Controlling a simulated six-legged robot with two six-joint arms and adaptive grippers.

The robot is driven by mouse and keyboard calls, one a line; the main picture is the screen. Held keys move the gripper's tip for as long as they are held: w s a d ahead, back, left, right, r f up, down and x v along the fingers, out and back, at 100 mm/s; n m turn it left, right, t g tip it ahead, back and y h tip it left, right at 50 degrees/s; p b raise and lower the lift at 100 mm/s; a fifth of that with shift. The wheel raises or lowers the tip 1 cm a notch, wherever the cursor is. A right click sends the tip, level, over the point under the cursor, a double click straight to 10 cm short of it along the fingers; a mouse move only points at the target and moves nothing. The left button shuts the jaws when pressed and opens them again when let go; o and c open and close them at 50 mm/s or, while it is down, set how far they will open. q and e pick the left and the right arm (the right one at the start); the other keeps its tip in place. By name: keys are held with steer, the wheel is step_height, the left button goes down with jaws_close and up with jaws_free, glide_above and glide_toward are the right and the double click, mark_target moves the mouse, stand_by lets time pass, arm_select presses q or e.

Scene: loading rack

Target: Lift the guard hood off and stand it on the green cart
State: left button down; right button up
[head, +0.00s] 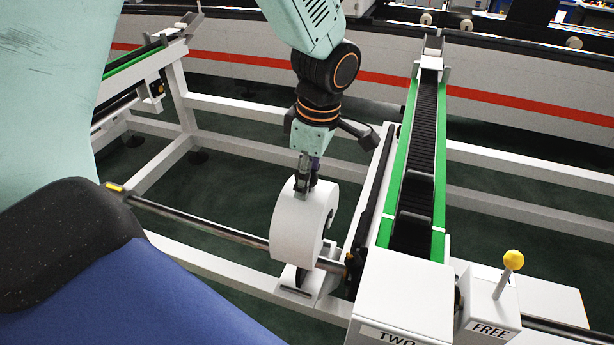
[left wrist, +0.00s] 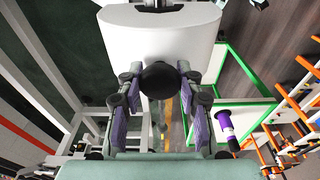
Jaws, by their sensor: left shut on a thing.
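The guard hood (head: 299,226) is a white, round-topped cover over the end of a steel shaft, just above a white bracket. It also fills the top of the left wrist view (left wrist: 160,35). My left gripper (head: 308,181) points down at the hood's top and is shut on its black knob (left wrist: 160,80), between purple finger pads. I cannot tell whether the hood touches its seat. A green-edged frame (left wrist: 268,112) at the right of the left wrist view may be the green cart. The head view shows no clear cart. My right gripper is out of view.
The shaft (head: 215,226) runs left from the hood. White rails (head: 225,107) cross behind, over dark floor.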

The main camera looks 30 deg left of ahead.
arm_select(q)
steer(key=shift+r+p, duration=1.8)
steer(key=shift+r, duration=3.35)
